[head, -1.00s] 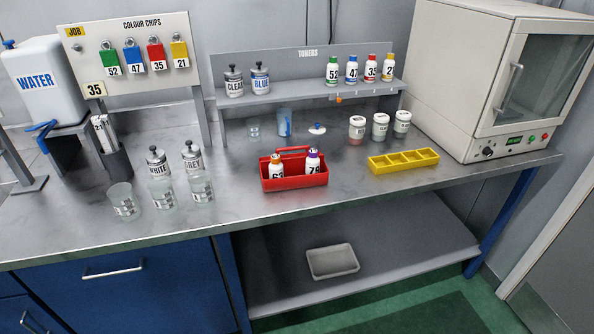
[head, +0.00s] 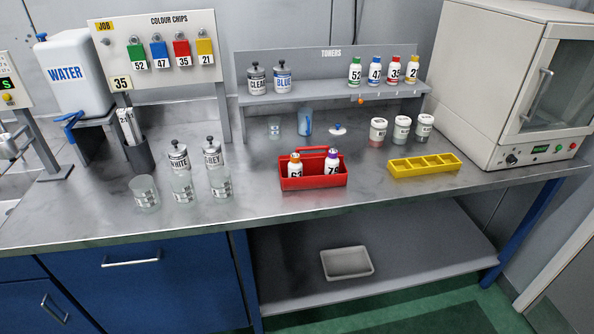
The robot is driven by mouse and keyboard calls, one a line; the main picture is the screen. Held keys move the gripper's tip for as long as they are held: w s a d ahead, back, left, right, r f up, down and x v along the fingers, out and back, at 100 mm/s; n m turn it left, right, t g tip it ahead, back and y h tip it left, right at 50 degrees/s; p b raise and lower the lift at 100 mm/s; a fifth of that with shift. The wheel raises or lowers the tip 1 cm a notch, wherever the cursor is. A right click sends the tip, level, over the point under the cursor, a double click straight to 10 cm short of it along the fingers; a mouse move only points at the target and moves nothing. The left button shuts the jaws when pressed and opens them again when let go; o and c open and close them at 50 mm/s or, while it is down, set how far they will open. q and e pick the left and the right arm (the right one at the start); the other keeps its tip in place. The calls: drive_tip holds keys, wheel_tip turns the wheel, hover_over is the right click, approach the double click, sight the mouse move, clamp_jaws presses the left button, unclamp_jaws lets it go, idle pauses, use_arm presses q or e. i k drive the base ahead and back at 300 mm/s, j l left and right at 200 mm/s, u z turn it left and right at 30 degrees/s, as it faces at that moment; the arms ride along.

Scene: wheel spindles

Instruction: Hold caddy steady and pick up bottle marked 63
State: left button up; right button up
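The red caddy (head: 313,182) stands on the metal bench, right of its middle, with a raised handle at the back. The bottle marked 63 (head: 295,168) is white with an orange cap and stands upright in the caddy's left part; the caddy's front wall hides its lower half. A second white bottle with a purple cap, seemingly marked 78 (head: 331,164), stands in the right part. Neither of my grippers is in view.
Bottles WHITE (head: 179,170) and GREY (head: 215,166) and a beaker (head: 145,193) stand left of the caddy. A yellow tray (head: 424,166) lies to its right. Toner shelf (head: 330,92) stands behind. The bench in front of the caddy is clear.

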sight(295, 168)
drive_tip(key=u, duration=0.4)
drive_tip(key=l+u, duration=0.15)
drive_tip(key=u, duration=0.2)
drive_tip(key=l+u, duration=0.1)
drive_tip(key=u, duration=0.3)
drive_tip(key=l+u, duration=0.75)
drive_tip(key=l, duration=0.25)
drive_tip(key=k+l+u, duration=0.1)
drive_tip(key=l, duration=0.25)
drive_tip(key=k+l+u, duration=0.1)
drive_tip(key=l, duration=0.25)
drive_tip(key=k+l+u, duration=0.1)
drive_tip(key=l, duration=0.25)
drive_tip(key=k, duration=0.05)
